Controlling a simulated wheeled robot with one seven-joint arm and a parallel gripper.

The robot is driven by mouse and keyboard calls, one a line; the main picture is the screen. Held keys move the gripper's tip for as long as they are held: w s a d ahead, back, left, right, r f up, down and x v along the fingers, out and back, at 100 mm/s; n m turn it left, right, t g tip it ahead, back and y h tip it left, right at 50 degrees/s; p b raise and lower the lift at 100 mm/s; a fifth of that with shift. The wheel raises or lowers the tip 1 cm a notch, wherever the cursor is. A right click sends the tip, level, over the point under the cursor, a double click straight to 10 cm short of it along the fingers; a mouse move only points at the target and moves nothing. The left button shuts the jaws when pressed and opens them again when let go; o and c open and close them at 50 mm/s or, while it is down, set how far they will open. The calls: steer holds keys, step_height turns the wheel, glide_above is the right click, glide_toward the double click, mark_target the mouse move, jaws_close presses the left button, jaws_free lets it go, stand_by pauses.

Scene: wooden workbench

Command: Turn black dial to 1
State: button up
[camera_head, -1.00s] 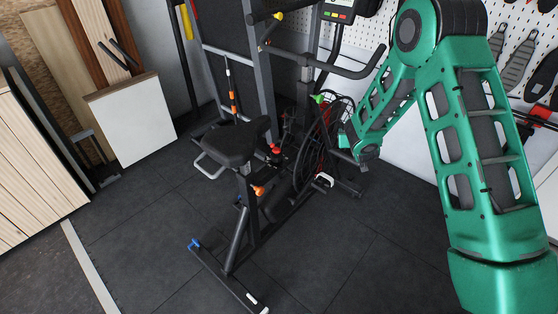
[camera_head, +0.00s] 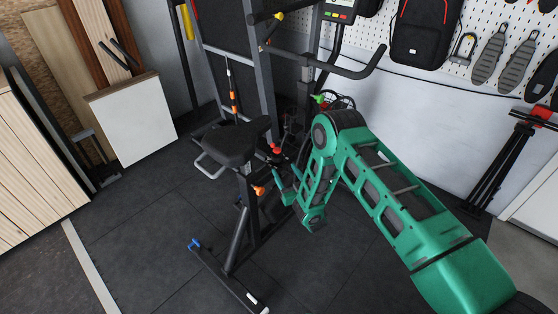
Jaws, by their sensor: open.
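I cannot make out a black dial with numbers. The exercise bike (camera_head: 238,145), with a black saddle and dark frame, stands left of my arm. A red knob (camera_head: 275,149) and an orange knob (camera_head: 259,190) show on its frame. My green arm reaches in from the lower right, bends at a raised elbow and drops toward the bike. My gripper (camera_head: 282,182) is small in the picture, beside the bike's frame near these knobs, open, with nothing seen in it. Whether it touches the bike cannot be told. My forearm hides much of the bike's wheel.
A display console (camera_head: 340,11) and handlebar (camera_head: 352,72) rise above my elbow. A black backpack (camera_head: 424,35) hangs on the back wall's pegboard. A black tripod (camera_head: 500,165) leans at the right. Boards and a white panel (camera_head: 133,120) stand left.

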mark_target(279, 161)
steer(key=x, duration=0.9)
steer(key=shift+w, duration=0.1)
